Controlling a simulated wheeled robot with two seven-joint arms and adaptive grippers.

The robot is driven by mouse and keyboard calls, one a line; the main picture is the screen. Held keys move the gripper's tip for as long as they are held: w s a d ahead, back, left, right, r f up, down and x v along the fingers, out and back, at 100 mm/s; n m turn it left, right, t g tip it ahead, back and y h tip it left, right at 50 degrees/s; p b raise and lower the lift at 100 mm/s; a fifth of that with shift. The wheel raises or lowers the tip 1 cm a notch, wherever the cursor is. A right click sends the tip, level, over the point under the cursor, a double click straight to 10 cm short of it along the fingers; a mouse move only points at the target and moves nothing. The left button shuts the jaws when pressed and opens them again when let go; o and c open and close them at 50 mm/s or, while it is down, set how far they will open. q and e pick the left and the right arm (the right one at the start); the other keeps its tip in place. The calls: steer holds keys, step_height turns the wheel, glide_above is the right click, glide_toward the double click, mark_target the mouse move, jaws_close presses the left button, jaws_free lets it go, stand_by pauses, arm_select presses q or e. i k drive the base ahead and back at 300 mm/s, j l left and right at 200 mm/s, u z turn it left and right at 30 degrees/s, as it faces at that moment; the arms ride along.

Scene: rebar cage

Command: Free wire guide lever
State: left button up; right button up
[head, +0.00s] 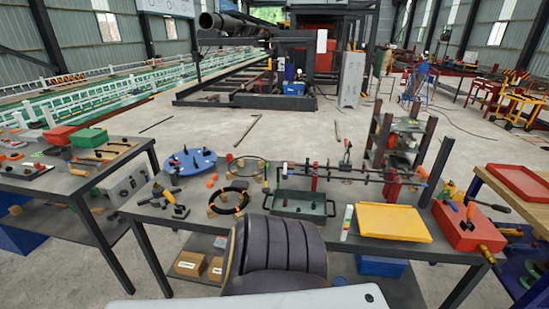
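A long dark horizontal rod with red fittings (368,177) runs along the back of the grey workbench (150,212). A small upright part with a dark top (346,156) stands by the rod near its middle; it may be the wire guide lever, but it is too small to tell. A red block (392,190) stands under the rod's right part. Whether anything jams the lever cannot be made out. Neither my left nor my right gripper is in view.
On the bench are a blue disc (191,161), a black ring (229,201), a green-grey tray (299,206), a yellow tray (393,224) and a red toolbox (466,230). A side table (66,182) with tools stands left. Open concrete floor lies behind the bench.

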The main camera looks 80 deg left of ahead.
mark_target(167, 193)
steer(key=u, duration=3.75)
